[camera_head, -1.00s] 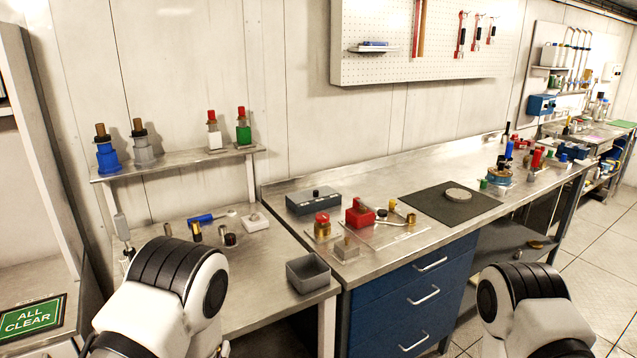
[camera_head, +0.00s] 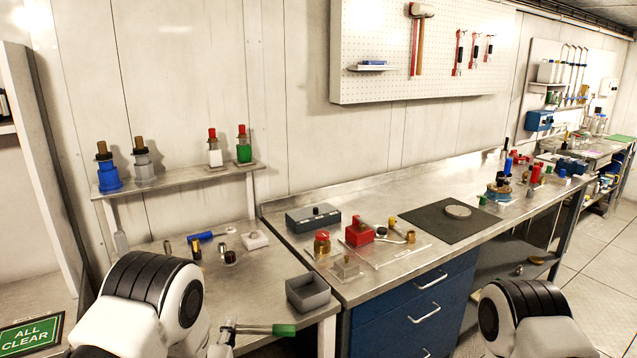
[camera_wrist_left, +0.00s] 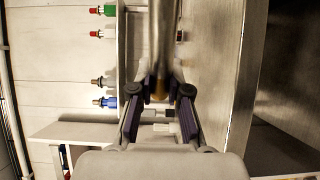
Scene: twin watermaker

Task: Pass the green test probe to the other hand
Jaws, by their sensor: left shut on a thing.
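The green test probe (camera_head: 284,330) shows at the bottom of the head view, just in front of the bench edge. It lies nearly level, with its green end pointing right and a thin metal shaft running left. My left gripper (camera_head: 228,332) is shut on the shaft, and the green end sticks out clear of it. In the left wrist view, a metal rod (camera_wrist_left: 162,42) stands between the fingers of my left gripper (camera_wrist_left: 160,100); its green part cannot be made out there. My right gripper is out of view; only my right arm link shows at lower right.
A grey open bin (camera_head: 308,292) stands at the near bench corner. A blue-handled tool (camera_head: 203,236) and small metal parts lie on the left bench. A shelf (camera_head: 185,179) holds several coloured fittings. A dark mat (camera_head: 430,222) lies on the right bench. The space between my arms looks clear.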

